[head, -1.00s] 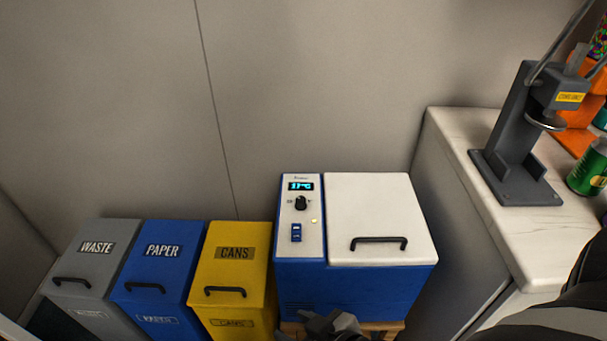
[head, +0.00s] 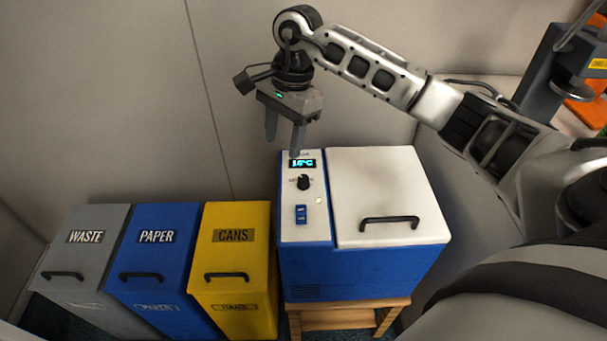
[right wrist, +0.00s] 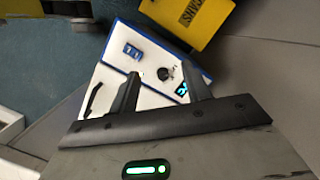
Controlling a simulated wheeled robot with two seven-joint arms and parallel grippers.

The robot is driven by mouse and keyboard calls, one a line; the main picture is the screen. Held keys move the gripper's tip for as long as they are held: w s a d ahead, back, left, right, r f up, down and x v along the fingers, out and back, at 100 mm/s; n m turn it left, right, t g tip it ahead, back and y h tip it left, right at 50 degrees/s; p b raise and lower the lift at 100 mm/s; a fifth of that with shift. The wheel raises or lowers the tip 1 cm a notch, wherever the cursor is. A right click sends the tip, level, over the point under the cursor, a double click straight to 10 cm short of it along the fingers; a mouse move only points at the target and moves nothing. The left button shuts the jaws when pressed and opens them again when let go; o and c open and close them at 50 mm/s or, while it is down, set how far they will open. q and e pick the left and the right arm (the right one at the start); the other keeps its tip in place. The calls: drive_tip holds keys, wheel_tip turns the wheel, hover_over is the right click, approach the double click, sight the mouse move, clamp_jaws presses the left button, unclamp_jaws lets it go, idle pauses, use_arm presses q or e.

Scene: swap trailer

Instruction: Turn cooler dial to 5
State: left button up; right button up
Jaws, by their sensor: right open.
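The blue and white cooler (head: 360,265) stands on a wooden stand. Its black dial (head: 304,182) is on the white control panel at the left of its top, under a lit display (head: 302,163) that seems to read 16°C. A blue switch (head: 300,214) is below the dial. My right gripper (head: 284,148) is open and empty, above the back of the panel, pointing down and apart from the dial. In the right wrist view the dial (right wrist: 163,73) shows beyond the open fingers (right wrist: 165,90), with the display partly hidden by a finger. My left gripper is not in view.
Grey waste (head: 85,255), blue paper (head: 155,255) and yellow cans (head: 235,255) bins stand left of the cooler. The white lid (head: 385,185) has a black handle (head: 390,222). A wall is close behind; a counter with a grey stand (head: 545,85) is at right.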

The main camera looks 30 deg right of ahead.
wheel_tip(320, 180, up, 2)
drive_tip(key=h, duration=0.2)
hover_over(303, 178)
wheel_tip(303, 178, down, 16)
drive_tip(key=shift+r, duration=0.25)
drive_tip(key=c, duration=1)
